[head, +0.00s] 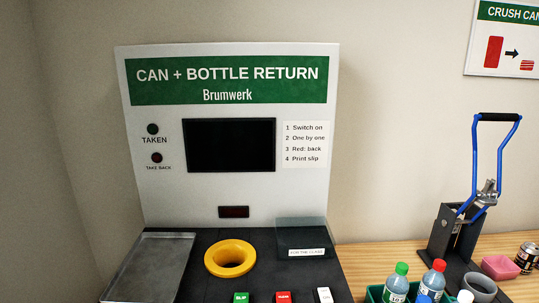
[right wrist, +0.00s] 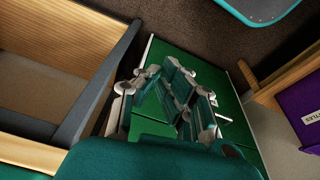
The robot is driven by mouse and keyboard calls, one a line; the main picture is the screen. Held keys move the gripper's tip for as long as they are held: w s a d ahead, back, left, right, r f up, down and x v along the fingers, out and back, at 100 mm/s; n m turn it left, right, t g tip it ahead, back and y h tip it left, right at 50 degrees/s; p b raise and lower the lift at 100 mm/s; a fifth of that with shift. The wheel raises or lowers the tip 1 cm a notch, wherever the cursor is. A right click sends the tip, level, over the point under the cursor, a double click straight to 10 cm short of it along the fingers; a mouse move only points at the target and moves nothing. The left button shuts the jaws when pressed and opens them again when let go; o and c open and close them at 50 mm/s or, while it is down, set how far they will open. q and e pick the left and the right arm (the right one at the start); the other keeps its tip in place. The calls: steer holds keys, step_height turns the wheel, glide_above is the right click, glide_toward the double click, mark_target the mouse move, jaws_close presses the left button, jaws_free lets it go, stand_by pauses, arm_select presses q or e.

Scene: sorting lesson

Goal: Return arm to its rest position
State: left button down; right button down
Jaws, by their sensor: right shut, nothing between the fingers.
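My right gripper (right wrist: 180,78) shows in the right wrist view, with teal and grey fingers. The fingers are drawn together and hold nothing. It hangs over a green panelled surface (right wrist: 232,132), and I cannot tell how far above it. Neither gripper and neither arm shows in the head view. My left gripper is in no view.
In the head view stands a can and bottle return machine (head: 228,150) with a dark screen (head: 229,145) and yellow ring (head: 230,258). A blue-handled crusher (head: 475,190) and bottles (head: 432,282) are at right. The wrist view shows a wooden box (right wrist: 50,65) and a purple container (right wrist: 300,110).

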steer(key=s+d+f+g, duration=0.1)
steer(key=s+f, duration=0.3)
steer(key=f, duration=0.5)
steer(key=s+f, duration=0.4)
steer(key=f, duration=0.6)
steer(key=s+d+f, duration=0.2)
steer(key=s+f, duration=0.5)
steer(key=s, duration=0.4)
steer(key=shift+s+d+f+g, duration=0.15)
steer(key=shift+s+f+g, duration=0.1)
steer(key=shift+g, duration=0.15)
